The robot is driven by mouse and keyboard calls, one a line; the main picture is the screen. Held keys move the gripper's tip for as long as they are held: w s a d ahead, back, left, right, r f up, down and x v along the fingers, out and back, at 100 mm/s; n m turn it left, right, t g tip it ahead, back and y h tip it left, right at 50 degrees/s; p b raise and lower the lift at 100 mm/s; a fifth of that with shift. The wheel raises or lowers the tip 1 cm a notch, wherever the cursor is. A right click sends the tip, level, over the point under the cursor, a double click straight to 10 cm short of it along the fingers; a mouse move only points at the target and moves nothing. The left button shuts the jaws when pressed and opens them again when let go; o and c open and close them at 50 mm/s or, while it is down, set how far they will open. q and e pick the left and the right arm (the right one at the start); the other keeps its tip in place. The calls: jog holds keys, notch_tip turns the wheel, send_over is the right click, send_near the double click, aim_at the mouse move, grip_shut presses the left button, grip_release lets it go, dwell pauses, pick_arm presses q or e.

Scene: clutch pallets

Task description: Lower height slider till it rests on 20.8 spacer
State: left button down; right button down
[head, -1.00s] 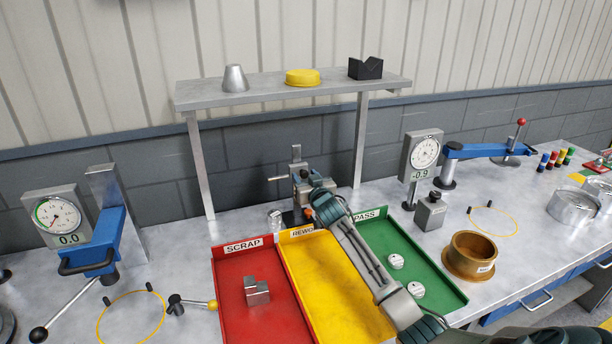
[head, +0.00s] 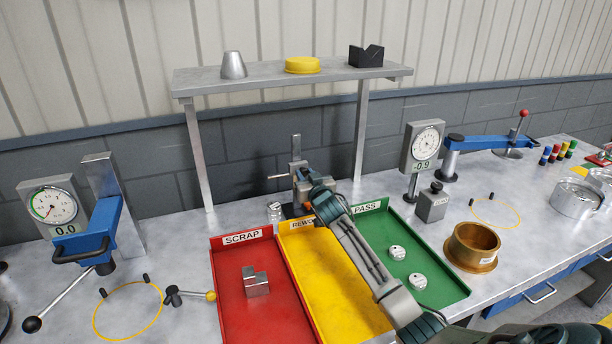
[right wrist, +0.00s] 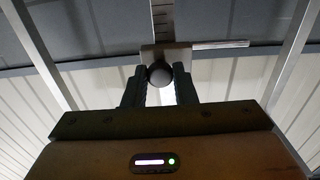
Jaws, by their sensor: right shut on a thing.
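A height gauge with an upright scale post (head: 296,147) stands behind the trays. Its slider (head: 300,178) is partway down the post, with a thin scriber arm (head: 279,176) pointing left. My right gripper (head: 316,186) is at the slider, its fingertips partly hidden by my arm. In the right wrist view, the gripper (right wrist: 160,88) is shut on the slider's round dark knob (right wrist: 160,74), in front of the pale slider block (right wrist: 181,56). A small silver cylinder (head: 274,211) stands left of the gauge base; I cannot tell if it is the 20.8 spacer. My left gripper is not in view.
Red SCRAP (head: 233,300), yellow REWORK (head: 315,285) and green PASS (head: 441,296) trays lie in front of the gauge. A shelf (head: 265,78) stands over it on two legs. A dial gauge (head: 421,147) and a brass ring (head: 472,248) stand to the right.

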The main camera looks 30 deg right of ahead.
notch_tip(320, 180, down, 6)
jog(key=b, duration=0.4)
jog(key=shift+f, duration=0.2)
jog(key=c, duration=1.2)
grip_release()
jog(key=shift+o, duration=0.2)
jog(key=b+v, duration=0.4)
jog(key=v, duration=0.6)
jog(key=shift+s+a, duration=0.2)
jog(key=shift+s, duration=0.15)
